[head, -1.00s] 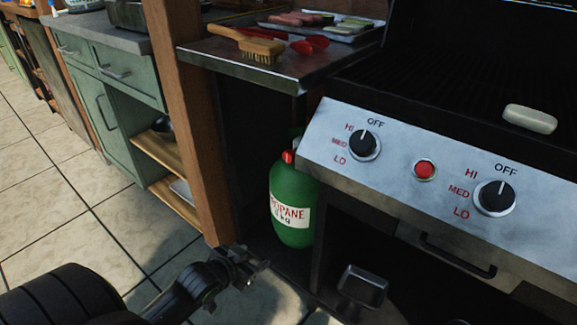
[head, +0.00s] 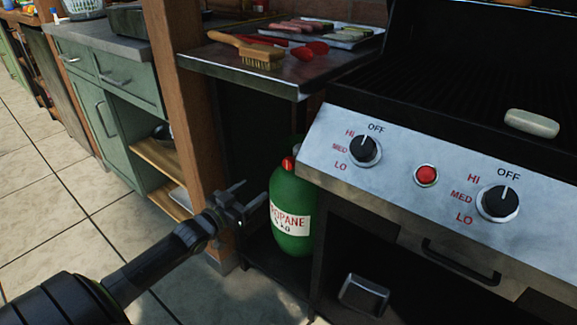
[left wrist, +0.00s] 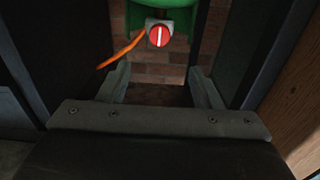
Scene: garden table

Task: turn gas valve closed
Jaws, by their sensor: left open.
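The gas valve (head: 288,163) is a red knob on top of a green propane tank (head: 290,195), which stands in the dark space beside the grill. In the left wrist view the valve (left wrist: 159,35) is a round red knob with a white bar that stands nearly upright, in front of the green tank (left wrist: 160,15). My left gripper (head: 250,191) is open and empty, a little left of the tank and lower than the valve. In the left wrist view its two fingers (left wrist: 160,82) are spread, with the valve beyond them and apart from them. My right gripper is not seen.
An orange hose (left wrist: 122,48) runs from the valve. A wooden post (head: 190,110) stands left of the tank, and the grill panel (head: 400,165) is on the right. A side shelf (head: 300,78) with a brush (head: 260,52) is above. Tiled floor (head: 70,230) is clear at left.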

